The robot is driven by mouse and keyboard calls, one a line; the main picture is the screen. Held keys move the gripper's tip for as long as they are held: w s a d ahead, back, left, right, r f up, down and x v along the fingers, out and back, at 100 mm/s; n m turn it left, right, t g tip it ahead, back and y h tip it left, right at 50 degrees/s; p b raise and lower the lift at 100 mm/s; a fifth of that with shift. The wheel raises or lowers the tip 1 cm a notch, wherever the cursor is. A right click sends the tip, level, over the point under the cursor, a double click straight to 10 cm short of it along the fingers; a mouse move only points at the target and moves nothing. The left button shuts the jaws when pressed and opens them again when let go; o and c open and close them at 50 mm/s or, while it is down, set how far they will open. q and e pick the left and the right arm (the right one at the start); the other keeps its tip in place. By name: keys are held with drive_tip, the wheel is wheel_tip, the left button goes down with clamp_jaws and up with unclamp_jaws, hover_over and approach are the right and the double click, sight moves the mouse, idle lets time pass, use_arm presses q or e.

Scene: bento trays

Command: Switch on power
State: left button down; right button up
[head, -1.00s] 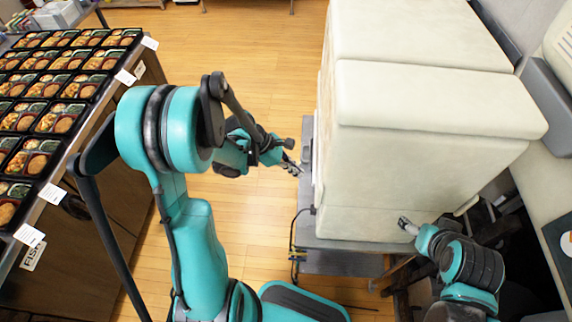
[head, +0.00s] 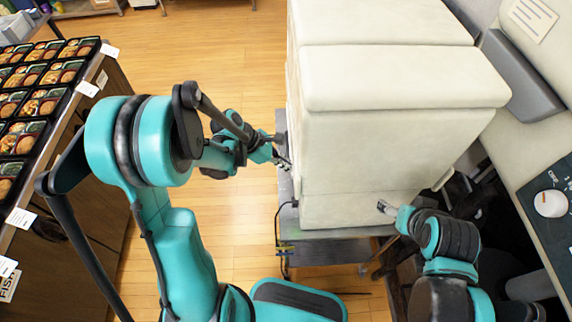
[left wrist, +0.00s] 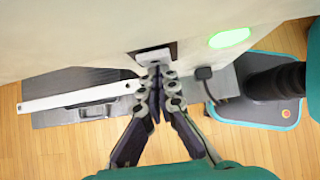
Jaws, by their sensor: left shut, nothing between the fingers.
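A large cream-coloured machine (head: 400,140) fills the middle of the head view. In the left wrist view its face (left wrist: 60,35) carries a pale switch-like piece (left wrist: 152,57) in a dark recess and a bright green oval (left wrist: 230,38). My left gripper (left wrist: 158,72) is shut and empty, its fingertips at the lower edge of the pale piece; I cannot tell whether they touch it. In the head view the left gripper (head: 285,162) is at the machine's left side. My right gripper (head: 385,207) is by the machine's front lower right; its jaws are too small to read.
A black plug (left wrist: 205,73) with a cable sits right of the switch. A dark panel with a white knob (head: 551,203) is at the far right. Filled bento trays (head: 38,102) cover a counter at left. Wooden floor (head: 200,60) lies open between counter and machine.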

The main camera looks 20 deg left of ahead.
use_arm(q)
drive_tip(key=shift+r, duration=0.15)
use_arm(e)
drive_tip(key=shift+r, duration=0.15)
use_arm(q)
drive_tip(key=shift+r+p, duration=0.55)
drive_tip(key=shift+r, duration=0.15)
use_arm(e)
drive_tip(key=shift+r, duration=0.45)
use_arm(q)
drive_tip(key=a+f+p+v, duration=0.1)
drive_tip(key=v, duration=0.5)
drive_tip(key=a+p+v, duration=0.1)
drive_tip(key=v, duration=0.5)
drive_tip(key=shift+s+a+p, duration=0.35)
drive_tip(key=shift+s+p, duration=0.05)
drive_tip(key=shift+s, duration=0.05)
use_arm(e)
drive_tip(key=a+r, duration=0.1)
drive_tip(key=s+a+r, duration=0.1)
drive_tip(key=shift+s+r, duration=0.1)
drive_tip(key=shift+r, duration=0.3)
use_arm(q)
drive_tip(key=shift+f, duration=0.1)
